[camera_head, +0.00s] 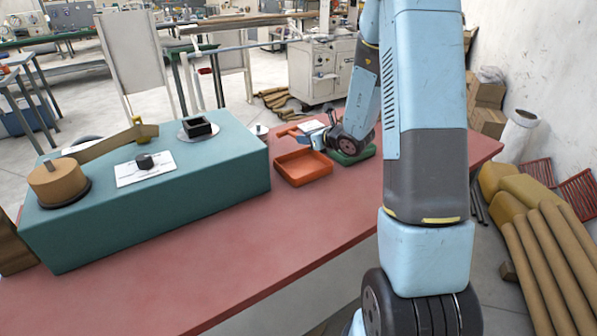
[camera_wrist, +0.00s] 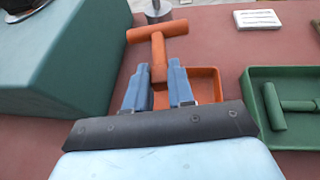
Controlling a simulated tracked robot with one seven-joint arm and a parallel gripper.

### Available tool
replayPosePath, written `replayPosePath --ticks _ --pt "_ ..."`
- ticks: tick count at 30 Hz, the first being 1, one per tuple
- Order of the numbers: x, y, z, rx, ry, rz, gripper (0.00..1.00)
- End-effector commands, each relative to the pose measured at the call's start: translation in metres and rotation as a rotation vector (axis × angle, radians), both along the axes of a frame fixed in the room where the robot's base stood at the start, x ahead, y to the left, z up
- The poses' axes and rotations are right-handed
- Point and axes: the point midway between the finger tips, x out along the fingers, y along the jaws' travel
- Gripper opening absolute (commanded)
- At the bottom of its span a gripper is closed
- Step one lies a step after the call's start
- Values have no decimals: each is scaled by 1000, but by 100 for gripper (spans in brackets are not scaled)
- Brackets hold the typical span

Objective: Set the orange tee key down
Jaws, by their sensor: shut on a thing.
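The orange tee key (camera_wrist: 157,45) is held between the two blue fingers of my gripper (camera_wrist: 158,70), which is shut on its stem, with its crossbar beyond the fingertips. In the head view the key (camera_head: 288,132) sticks out to the left of my gripper (camera_head: 313,131), near the orange tray (camera_head: 303,181). In the wrist view the orange tray (camera_wrist: 207,72) shows behind and right of the fingers, partly hidden by my gripper. The key appears raised above the table; its exact height over the tray cannot be told.
A green tray (camera_wrist: 260,72) with a green tee key (camera_wrist: 275,106) stands to the right. A teal winder body (camera_head: 180,205) stands to the left, with a metal cylinder (camera_wrist: 157,10) beside it. A white block (camera_wrist: 258,19) lies behind. The red tabletop (camera_head: 230,250) in front is clear.

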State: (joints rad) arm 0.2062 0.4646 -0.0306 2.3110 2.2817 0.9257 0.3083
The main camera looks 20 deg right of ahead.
Motion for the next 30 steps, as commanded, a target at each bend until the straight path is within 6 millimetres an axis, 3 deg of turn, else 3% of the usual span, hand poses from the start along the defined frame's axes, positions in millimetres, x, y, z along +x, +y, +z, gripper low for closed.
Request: replayPosePath --ticks 5,12,18,21,26,30 --pt "-38 -23 5 -1 0 144 0" --pt "-111 -47 7 2 0 375 0" --pt "-172 -59 8 3 0 538 0" --pt "-192 -63 9 1 -1 588 0" --pt "-204 -62 8 2 0 627 0" --pt "-192 -48 -1 3 0 634 0"
